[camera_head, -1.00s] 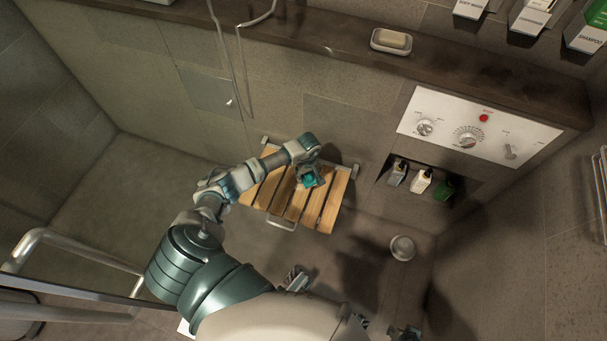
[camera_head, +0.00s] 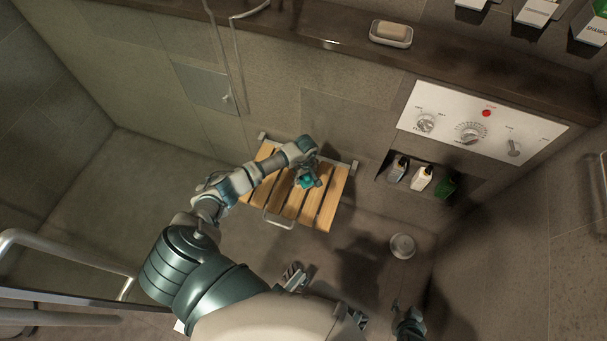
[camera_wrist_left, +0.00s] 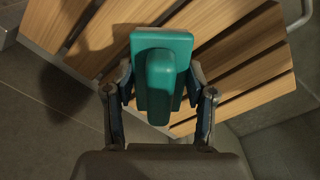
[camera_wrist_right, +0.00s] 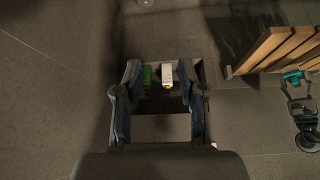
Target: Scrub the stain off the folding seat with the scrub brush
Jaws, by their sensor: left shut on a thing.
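The folding seat (camera_head: 325,205) has light wooden slats and is folded down from the wall at the middle of the head view. The teal scrub brush (camera_head: 306,181) is over its slats. In the left wrist view the brush (camera_wrist_left: 162,75) sits between the fingers of my left gripper (camera_wrist_left: 160,108), which is shut on its handle. I cannot tell whether the bristles touch the slats, and I see no clear stain. My right gripper (camera_wrist_right: 160,95) is open and empty, away from the seat; in the head view it shows at the bottom right (camera_head: 408,318).
A wall niche (camera_head: 384,168) holds several bottles right of the seat. The control panel (camera_head: 483,123) is above it, and a soap dish (camera_head: 391,34) sits on the ledge. A metal rail (camera_head: 70,250) stands at the left. A round drain (camera_head: 402,246) is on the floor.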

